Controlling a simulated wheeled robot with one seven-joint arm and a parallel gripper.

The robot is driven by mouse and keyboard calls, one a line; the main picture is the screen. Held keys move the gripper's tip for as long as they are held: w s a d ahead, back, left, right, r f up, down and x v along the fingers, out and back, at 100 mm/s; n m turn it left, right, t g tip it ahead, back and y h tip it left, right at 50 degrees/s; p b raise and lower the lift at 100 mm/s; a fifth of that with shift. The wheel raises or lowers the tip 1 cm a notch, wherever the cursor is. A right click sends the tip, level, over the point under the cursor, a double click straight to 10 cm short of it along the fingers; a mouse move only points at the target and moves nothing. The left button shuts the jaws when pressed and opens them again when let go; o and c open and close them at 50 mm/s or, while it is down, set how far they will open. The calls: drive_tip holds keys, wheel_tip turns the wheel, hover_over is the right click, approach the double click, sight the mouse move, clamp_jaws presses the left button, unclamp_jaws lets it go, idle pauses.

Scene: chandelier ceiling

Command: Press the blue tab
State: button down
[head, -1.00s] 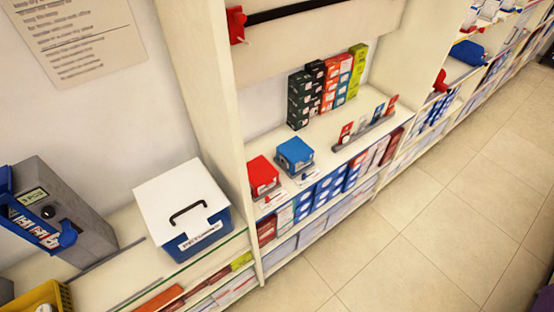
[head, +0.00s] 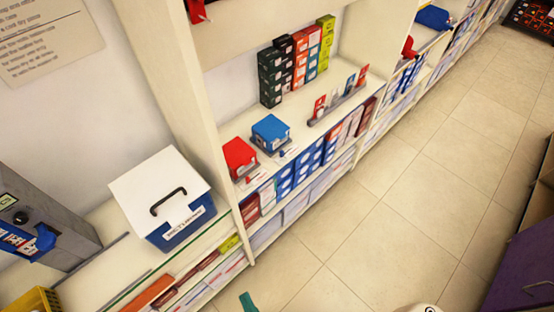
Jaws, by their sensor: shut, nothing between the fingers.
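A blue box (head: 271,133) sits on the open shelf, just right of a red box (head: 239,157). Each has a small tab-like piece at its front, too small to make out clearly. A blue lever-like tab (head: 46,238) also sticks out from the front of a grey machine (head: 70,225) at the left edge. I cannot tell which blue part is the tab meant. I cannot make out my gripper in the head view. A small teal piece (head: 248,302) and a white rounded piece show at the bottom edge, cut off; I cannot tell what they are.
A white-lidded blue container (head: 162,198) with a black handle stands on the left counter. A yellow basket (head: 35,301) is at the lower left. Several stacked cartons stand behind a small card rack (head: 338,100). The tiled floor at right is open, beside a purple cabinet (head: 520,265).

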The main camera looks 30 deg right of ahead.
drive_tip(key=w+d+n+t, duration=0.3)
drive_tip(key=w+d+n, duration=0.25)
drive_tip(key=w, duration=0.35)
drive_tip(key=n+g, duration=0.1)
drive_tip(key=n, duration=1.1)
approach(282, 166)
drive_tip(key=a+r, duration=0.3)
drive_tip(key=a, duration=0.1)
drive_tip(key=shift+s+d+f+y, duration=0.2)
drive_tip(key=shift+s+y, duration=0.1)
drive_tip(key=shift+s, duration=0.1)
drive_tip(key=w, duration=1)
drive_tip(key=shift+w+r, duration=0.1)
drive_tip(key=shift+w+d, duration=0.2)
drive_tip(key=shift+d, duration=1)
drive_tip(key=shift+w+d, duration=0.2)
drive_tip(key=shift+d, duration=0.55)
